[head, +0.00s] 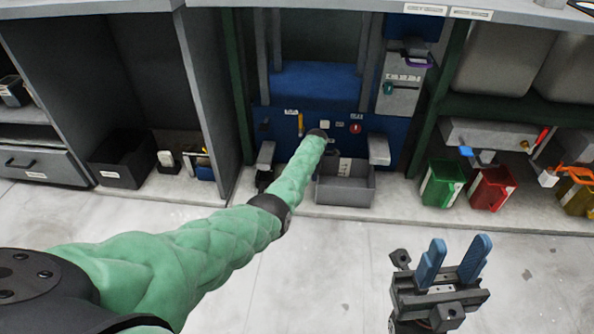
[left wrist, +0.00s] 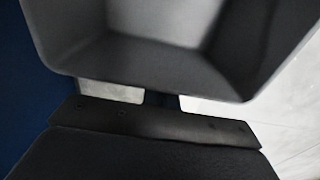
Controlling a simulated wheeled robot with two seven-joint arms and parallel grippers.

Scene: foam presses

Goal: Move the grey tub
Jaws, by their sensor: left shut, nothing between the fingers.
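The grey tub (head: 345,193) is an open box on the low ledge in front of the blue press, in the middle of the head view. In the left wrist view the tub (left wrist: 150,68) fills the upper part, very close. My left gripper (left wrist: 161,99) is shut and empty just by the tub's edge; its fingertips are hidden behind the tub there. In the head view my green left arm reaches to the tub's upper left and hides that gripper. I cannot tell whether it touches the tub. My right gripper (head: 453,258) is open and empty, low at the right.
A black bin (head: 120,172) stands left on the ledge. A green bin (head: 441,184) and a red bin (head: 490,188) stand to the right. Grey brackets (head: 379,150) flank the press above the tub. The pale floor (head: 330,270) in front is clear.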

